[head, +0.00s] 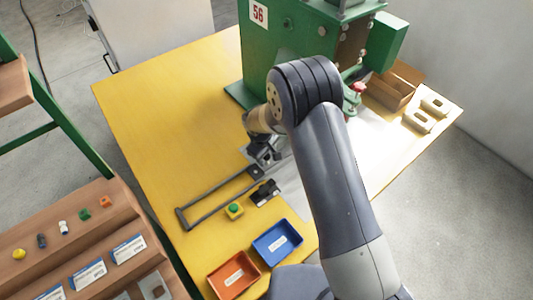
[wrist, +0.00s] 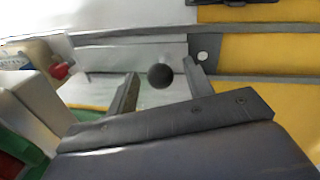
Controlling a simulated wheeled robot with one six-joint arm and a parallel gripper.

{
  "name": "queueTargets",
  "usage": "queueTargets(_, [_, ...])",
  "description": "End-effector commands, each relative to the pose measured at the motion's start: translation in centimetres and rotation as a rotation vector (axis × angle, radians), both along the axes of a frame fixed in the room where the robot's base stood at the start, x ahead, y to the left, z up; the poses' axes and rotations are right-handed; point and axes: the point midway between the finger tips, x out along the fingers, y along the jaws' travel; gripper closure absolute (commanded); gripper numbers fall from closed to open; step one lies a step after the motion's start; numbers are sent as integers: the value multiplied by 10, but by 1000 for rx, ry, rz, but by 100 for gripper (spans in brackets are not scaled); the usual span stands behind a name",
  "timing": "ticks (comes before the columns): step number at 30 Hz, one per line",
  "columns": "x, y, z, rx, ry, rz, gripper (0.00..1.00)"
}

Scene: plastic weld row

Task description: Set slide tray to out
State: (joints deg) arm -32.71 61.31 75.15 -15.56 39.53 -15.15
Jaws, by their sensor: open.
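The slide tray shows in the wrist view as a pale grey metal plate (wrist: 125,53) between two long grey rails. A round black knob (wrist: 160,76) stands at its near side. My gripper (wrist: 160,74) is open, with one finger on either side of the knob; I cannot tell whether either finger touches it. In the head view my gripper (head: 264,155) is low over the yellow table, at the machine end of the grey rail frame (head: 213,197). The rail frame's outer part is empty. My arm hides most of the tray there.
The green machine (head: 315,45) marked 56 stands behind my arm. A yellow box with a green button (head: 234,210), a blue bin (head: 277,243) and an orange bin (head: 233,276) are near the front. A cardboard box (head: 393,88) and pale parts (head: 418,121) lie at the right.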

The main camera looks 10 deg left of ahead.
Motion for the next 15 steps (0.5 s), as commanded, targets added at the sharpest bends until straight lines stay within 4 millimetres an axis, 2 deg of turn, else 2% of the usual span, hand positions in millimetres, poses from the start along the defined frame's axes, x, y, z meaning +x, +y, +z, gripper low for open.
queueTargets(2, [0, 0, 0, 0, 0, 0, 51])
queueTargets(15, [0, 0, 0, 0, 0, 0, 87])
